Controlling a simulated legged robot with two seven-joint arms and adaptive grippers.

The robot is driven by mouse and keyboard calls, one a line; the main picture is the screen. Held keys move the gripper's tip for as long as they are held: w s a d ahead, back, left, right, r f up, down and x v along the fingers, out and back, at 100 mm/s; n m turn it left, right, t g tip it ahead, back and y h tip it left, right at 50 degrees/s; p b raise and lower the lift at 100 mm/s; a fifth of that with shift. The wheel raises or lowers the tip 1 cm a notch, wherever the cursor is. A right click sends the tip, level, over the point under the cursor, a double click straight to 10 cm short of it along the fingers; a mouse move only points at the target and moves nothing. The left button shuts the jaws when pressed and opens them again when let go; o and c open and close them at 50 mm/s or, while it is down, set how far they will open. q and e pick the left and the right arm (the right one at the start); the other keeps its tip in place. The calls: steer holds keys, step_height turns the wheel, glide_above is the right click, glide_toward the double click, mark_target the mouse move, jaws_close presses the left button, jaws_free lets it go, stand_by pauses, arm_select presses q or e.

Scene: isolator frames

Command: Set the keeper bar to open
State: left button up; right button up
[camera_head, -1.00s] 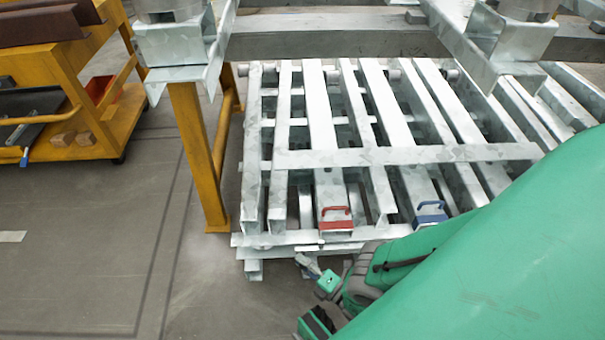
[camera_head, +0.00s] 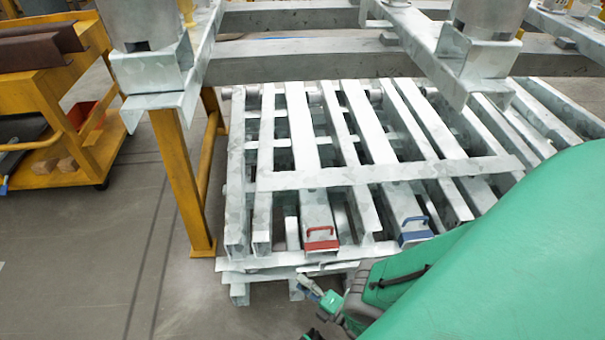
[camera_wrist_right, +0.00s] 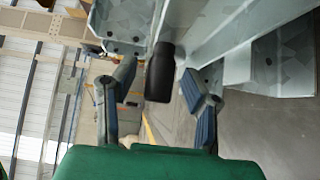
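A galvanized isolator frame (camera_head: 400,171) lies in the middle of the head view. A red handle (camera_head: 322,239) and a blue handle (camera_head: 415,231) sit on its near-end bars. I cannot tell which part is the keeper bar. My right gripper (camera_head: 318,302) is at the near edge of the frame, below the red handle, partly hidden by my green arm. In the right wrist view the gripper (camera_wrist_right: 160,76) is open, its two fingers apart on either side of a black cylindrical grip (camera_wrist_right: 160,73) under galvanized steel. Contact is not visible. My left gripper is out of view.
A raised steel beam structure (camera_head: 300,46) crosses above the frame, with a yellow leg (camera_head: 182,180) at left. A yellow cart (camera_head: 65,100) with steel pieces and wood blocks stands further left. The floor (camera_head: 90,250) at lower left is clear.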

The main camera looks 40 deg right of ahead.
steer(key=shift+s+d+f, duration=0.1)
steer(key=shift+s+d, duration=0.05)
steer(key=shift+d, duration=0.05)
steer(key=shift+s+d, duration=0.15)
steer(key=shift+s, duration=0.2)
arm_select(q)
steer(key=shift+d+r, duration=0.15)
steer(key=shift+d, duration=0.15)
arm_select(e)
steer(key=v, duration=1.1)
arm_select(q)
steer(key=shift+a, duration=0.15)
arm_select(e)
steer(key=shift+a, duration=0.2)
